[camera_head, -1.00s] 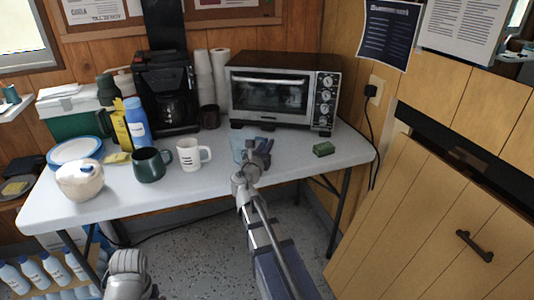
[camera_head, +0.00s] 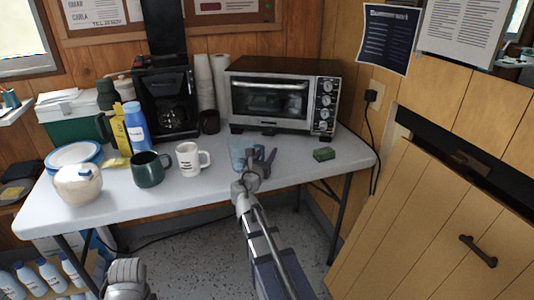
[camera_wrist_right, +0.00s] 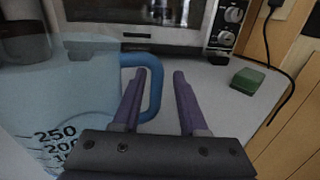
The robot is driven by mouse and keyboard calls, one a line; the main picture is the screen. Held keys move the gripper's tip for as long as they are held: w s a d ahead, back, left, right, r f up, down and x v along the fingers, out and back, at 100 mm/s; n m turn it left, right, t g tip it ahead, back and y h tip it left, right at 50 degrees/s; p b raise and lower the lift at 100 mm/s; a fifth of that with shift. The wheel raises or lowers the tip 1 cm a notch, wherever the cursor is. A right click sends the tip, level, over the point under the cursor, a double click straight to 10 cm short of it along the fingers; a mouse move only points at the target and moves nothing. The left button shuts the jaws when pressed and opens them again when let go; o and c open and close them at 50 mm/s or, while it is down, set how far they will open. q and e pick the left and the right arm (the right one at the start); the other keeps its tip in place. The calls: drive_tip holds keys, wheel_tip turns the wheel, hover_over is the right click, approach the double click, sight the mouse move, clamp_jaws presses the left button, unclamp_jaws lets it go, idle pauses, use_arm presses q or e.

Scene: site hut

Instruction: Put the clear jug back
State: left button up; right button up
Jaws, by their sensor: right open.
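The clear jug (camera_head: 236,152) is bluish and see-through, and stands on the white table in front of the toaster oven. In the right wrist view the jug (camera_wrist_right: 60,105) fills the left side, with black measuring marks such as 250 and 200 and a blue handle (camera_wrist_right: 157,95). My right gripper (camera_head: 264,155) is just right of the jug. Its two fingers (camera_wrist_right: 158,75) are apart, and the outer bar of the handle shows between them; I cannot tell whether they touch it. Part of my left arm shows at the bottom left; its gripper is out of view.
The toaster oven (camera_head: 280,95) stands close behind. A green sponge (camera_head: 324,154) lies to the right. A white mug (camera_head: 189,160), a dark green mug (camera_head: 148,170) and a coffee maker (camera_head: 166,100) stand to the left. The table's front right is clear.

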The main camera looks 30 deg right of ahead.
drive_tip(key=shift+r, duration=0.15)
drive_tip(key=v, duration=1.2)
idle(1.1)
